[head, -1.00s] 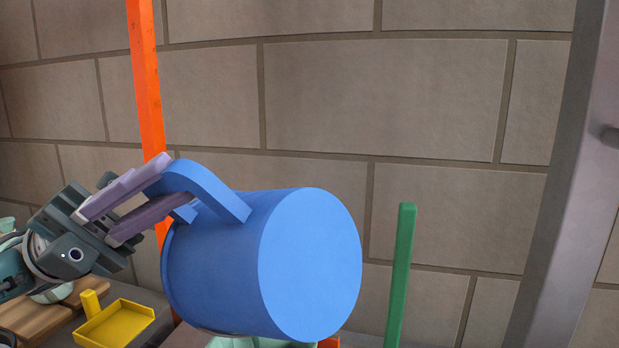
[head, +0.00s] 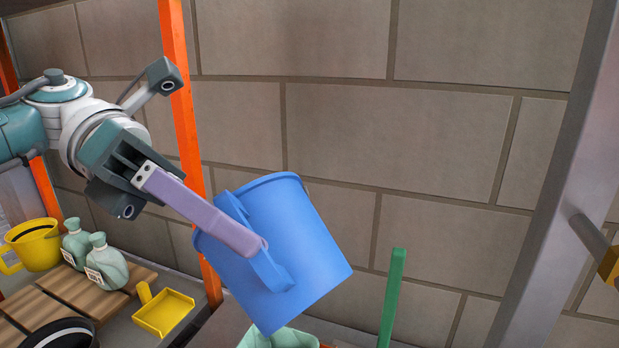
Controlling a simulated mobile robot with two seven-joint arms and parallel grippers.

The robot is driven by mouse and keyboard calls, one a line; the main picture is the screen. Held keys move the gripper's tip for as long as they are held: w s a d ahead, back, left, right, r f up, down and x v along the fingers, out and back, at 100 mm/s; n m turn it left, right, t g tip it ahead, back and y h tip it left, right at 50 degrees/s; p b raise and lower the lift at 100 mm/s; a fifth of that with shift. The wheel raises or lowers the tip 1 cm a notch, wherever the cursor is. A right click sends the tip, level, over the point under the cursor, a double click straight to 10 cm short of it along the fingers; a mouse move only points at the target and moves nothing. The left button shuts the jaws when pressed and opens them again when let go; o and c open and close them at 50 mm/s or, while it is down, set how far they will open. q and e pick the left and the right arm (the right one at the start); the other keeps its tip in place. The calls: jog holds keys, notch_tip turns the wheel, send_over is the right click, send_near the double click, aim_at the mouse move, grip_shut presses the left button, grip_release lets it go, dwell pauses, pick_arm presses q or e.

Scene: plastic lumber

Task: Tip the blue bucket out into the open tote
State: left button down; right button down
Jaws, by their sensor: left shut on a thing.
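The blue bucket (head: 310,240) hangs in the air in the middle of the head view, tilted. Its rim is at the upper left and its base at the lower right. My left gripper (head: 256,246) comes in from the left and is shut on the bucket's handle. The bucket's inside is hidden, so I cannot tell what it holds. A pale green thing (head: 282,339) shows below the bucket at the bottom edge, mostly cut off. I cannot tell whether it is the open tote. My right gripper is not in view.
An orange post (head: 180,110), a green post (head: 391,300) and a grey column (head: 560,190) rise nearby.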

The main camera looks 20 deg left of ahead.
pick_arm(q)
jog(key=s+d+m+t+y+p, duration=0.2)
jog(key=s+d+t+y+p, duration=0.2)
jog(key=d+y+p, duration=0.5)
jog(key=shift+s+d+r+y+p, duration=0.25)
jog(key=shift+y+p, duration=0.25)
jog(key=shift+p, duration=3.75)
jog(key=shift+a+f, duration=0.1)
